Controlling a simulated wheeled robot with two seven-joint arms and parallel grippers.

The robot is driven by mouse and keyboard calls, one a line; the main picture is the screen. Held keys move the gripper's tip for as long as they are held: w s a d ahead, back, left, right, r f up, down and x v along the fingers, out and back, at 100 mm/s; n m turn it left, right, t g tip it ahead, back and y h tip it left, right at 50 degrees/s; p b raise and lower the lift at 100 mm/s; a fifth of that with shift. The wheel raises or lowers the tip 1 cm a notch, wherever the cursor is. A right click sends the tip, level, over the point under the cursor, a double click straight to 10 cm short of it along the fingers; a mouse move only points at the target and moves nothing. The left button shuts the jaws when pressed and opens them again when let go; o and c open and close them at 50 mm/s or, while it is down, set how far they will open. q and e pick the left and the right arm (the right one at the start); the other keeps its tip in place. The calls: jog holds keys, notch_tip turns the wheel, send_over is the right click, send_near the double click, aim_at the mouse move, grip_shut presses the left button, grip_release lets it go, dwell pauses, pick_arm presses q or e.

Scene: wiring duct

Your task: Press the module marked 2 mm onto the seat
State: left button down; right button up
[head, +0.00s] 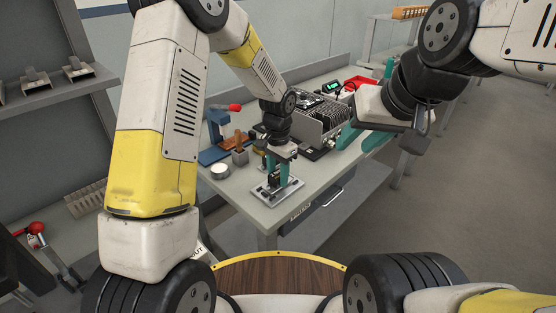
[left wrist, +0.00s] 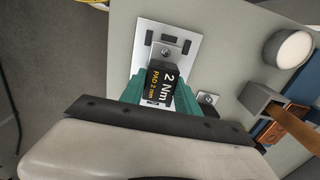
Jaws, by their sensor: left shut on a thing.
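In the head view the module (head: 273,180) is low over a pale metal plate (head: 289,190) at the table's front. The plate (left wrist: 146,38) has dark slots and a bolt. The seat beneath is mostly hidden, and I cannot tell whether the module touches it. My right gripper (head: 362,139) is open and empty by the table's right edge.
A round white-topped tin (head: 220,171) and a grey block (head: 240,156) stand left of the plate. A blue press with a red handle (head: 217,130) is behind them.

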aim_at(278, 174)
pick_arm(q)
jog(key=shift+f, duration=0.45)
jog(key=c, duration=0.8)
grip_release()
notch_tip(278, 174, up, 8)
jog(key=shift+f, duration=0.2)
jog(key=shift+r, duration=0.1)
